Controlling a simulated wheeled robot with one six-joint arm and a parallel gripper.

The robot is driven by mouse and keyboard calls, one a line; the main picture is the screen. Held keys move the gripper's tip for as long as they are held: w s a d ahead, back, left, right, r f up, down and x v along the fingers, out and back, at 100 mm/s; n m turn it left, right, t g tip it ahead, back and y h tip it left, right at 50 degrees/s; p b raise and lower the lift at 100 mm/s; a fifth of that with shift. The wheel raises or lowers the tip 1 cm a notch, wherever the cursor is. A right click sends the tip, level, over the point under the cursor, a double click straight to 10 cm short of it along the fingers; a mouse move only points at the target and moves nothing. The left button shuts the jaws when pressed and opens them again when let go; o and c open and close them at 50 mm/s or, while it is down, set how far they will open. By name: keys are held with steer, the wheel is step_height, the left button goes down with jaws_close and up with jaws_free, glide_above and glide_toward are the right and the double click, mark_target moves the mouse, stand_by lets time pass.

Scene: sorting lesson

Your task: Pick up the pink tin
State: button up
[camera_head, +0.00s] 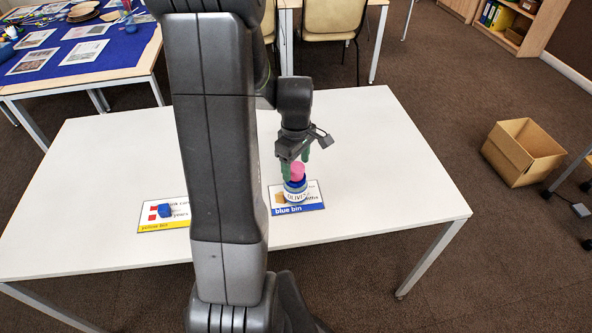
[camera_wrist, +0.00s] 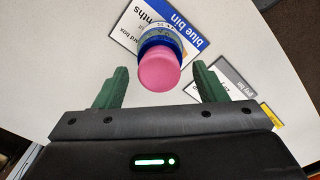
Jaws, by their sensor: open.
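The pink tin (camera_head: 298,173) sits on top of a tin with a blue rim and a printed label (camera_head: 295,194). That stack stands on the blue bin card (camera_head: 302,209) on the white table. My gripper (camera_head: 297,160) is just above the stack, pointing down, with its green fingers apart. In the wrist view, the pink tin (camera_wrist: 158,73) shows its round top between the fingertips of my open gripper (camera_wrist: 160,72), with a gap on each side. The blue-rimmed tin (camera_wrist: 160,37) shows behind it. I cannot tell how far the fingers reach down beside the pink tin.
A blue block (camera_head: 165,210) lies on the yellow bin card (camera_head: 153,225) at left. A grey bin card (camera_wrist: 237,86) shows in the wrist view. My arm hides the table's middle. The white table (camera_head: 390,170) is clear at right. A cardboard box (camera_head: 515,160) stands on the floor.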

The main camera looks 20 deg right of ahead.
steer(key=shift+f, duration=0.7)
steer(key=c, duration=1.1)
steer(key=shift+o, duration=0.2)
